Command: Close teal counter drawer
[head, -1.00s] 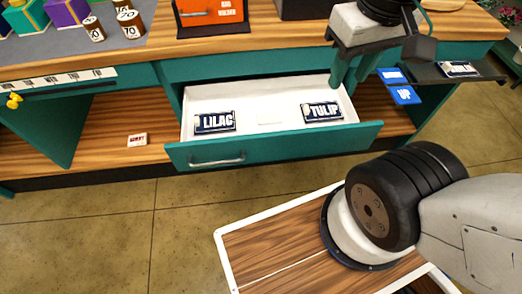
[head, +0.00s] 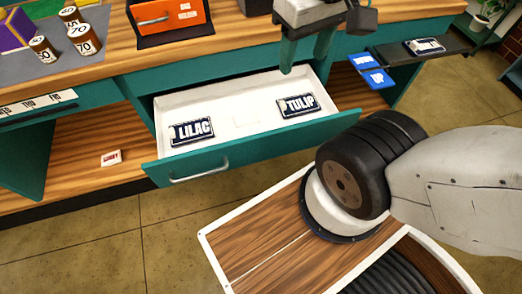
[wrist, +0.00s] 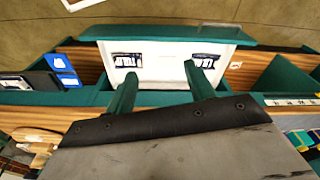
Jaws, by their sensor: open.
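The teal counter drawer (head: 244,147) stands pulled out from the counter, with its white inside showing. A LILAC packet (head: 192,131) lies in its left part and a TULIP packet (head: 298,105) in its right part. The silver handle (head: 199,173) is on the left of the drawer front; it also shows at the top of the wrist view (wrist: 220,25). My gripper (head: 305,55) is open and empty, its teal fingers pointing down above the drawer's back right part. In the wrist view the two fingers (wrist: 162,82) are spread apart, with the drawer beyond them.
The wooden counter top (head: 95,67) holds an orange box (head: 168,12) and several numbered pots (head: 85,38). Blue cards (head: 371,70) and a dark side shelf (head: 420,52) are at the right. A small labelled tag (head: 111,158) lies on the lower shelf.

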